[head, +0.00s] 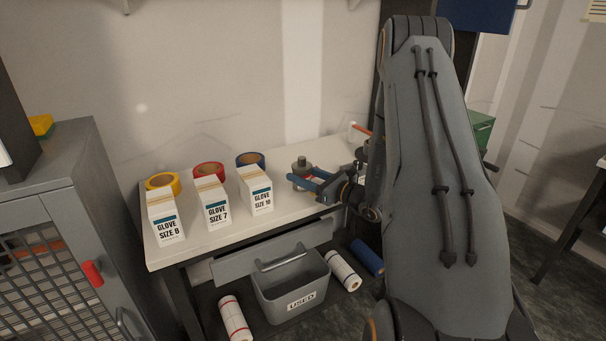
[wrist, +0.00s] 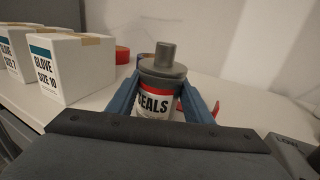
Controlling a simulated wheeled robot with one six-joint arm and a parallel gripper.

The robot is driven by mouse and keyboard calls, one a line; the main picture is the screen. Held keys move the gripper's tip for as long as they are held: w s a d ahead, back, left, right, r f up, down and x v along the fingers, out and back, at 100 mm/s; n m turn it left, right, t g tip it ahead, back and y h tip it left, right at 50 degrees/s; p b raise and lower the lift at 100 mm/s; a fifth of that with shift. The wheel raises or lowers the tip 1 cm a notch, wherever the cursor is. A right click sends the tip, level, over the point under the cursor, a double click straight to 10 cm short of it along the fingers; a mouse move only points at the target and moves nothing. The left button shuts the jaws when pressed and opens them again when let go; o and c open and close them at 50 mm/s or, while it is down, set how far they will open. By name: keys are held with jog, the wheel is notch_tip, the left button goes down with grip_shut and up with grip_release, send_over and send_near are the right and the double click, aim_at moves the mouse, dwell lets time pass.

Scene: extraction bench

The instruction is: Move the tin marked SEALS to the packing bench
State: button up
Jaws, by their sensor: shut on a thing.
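The tin marked SEALS (wrist: 155,101) is between the blue fingers of my gripper (wrist: 170,105) in the wrist view. It has a grey lid with a knob and a white label with a red band; only "EALS" of its name shows clearly. My gripper is shut on it. In the head view the tin (head: 301,171) is upright at the back right of a white bench (head: 215,246), with my gripper (head: 308,181) reaching it from the right. I cannot tell whether the tin touches the bench top. I cannot tell which surface is the packing bench.
Glove boxes for size 8 (head: 167,222), size 7 (head: 213,204) and size 10 (head: 257,192) stand left of the tin. Yellow, red and blue tape rolls (head: 208,171) sit behind them. Below are an open drawer (head: 235,262) and a USED bin (head: 290,286). A grey cabinet (head: 50,190) stands left.

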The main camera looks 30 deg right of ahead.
jog(key=shift+f, duration=0.1)
jog(key=o, duration=1.5)
jog(key=shift+c, duration=0.2)
